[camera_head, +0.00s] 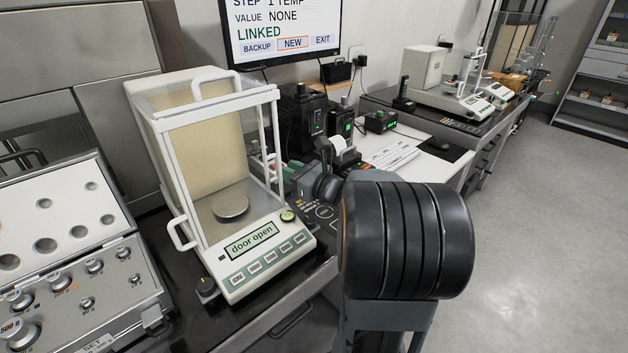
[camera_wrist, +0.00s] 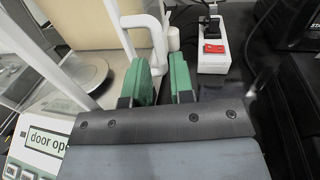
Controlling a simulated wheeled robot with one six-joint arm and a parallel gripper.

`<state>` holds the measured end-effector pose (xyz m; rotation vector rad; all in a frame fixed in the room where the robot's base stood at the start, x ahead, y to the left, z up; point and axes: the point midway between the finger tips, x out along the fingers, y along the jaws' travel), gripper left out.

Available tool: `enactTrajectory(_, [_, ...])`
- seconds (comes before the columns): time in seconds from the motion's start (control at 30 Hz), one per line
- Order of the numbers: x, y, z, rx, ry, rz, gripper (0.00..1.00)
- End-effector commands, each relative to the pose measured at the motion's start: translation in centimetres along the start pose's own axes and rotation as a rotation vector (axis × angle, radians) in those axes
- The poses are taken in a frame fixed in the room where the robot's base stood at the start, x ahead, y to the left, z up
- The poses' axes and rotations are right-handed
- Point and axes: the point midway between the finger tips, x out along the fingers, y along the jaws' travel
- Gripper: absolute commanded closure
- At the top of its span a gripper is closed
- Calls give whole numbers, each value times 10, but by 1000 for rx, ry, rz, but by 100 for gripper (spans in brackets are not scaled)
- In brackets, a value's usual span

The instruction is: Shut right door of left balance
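The left balance (camera_head: 215,215) is a white draft-shield balance with glass panes, a round pan and a display reading "door open". Its right door handle (camera_wrist: 153,25), a white loop, stands just ahead of my gripper in the wrist view. My gripper (camera_wrist: 164,72) has green fingers parted by a narrow gap. The handle's near bar lines up with that gap; I cannot tell whether it is between the fingers or touching them. In the head view the fingertips are small and partly hidden beside the balance's right side. The pan (camera_wrist: 82,75) is empty.
A weight case (camera_head: 65,235) lies left of the balance. Black devices (camera_head: 305,112) and a printer (camera_head: 342,150) stand behind and right of it. A white power strip (camera_wrist: 213,50) with a red switch lies right of my gripper. A second balance (camera_head: 455,80) stands farther back.

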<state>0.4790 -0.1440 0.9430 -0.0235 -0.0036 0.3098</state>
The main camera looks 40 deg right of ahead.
Motion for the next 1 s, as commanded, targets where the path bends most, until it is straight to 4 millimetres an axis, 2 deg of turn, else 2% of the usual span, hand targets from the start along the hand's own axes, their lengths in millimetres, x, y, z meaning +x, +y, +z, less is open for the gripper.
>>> enactTrajectory(0.03, [-12, -1, 1, 0, 0, -5, 78])
enactTrajectory(0.2, [-46, -1, 1, 1, 0, -6, 78])
enactTrajectory(0.43, [-78, -1, 1, 0, -1, -3, 78])
enactTrajectory(0.63, [-90, 0, 0, 1, 0, 0, 78])
enactTrajectory(0.93, [-92, 0, 0, 1, 0, 1, 78])
enactTrajectory(1.0, [-91, 1, 0, 0, 1, 3, 73])
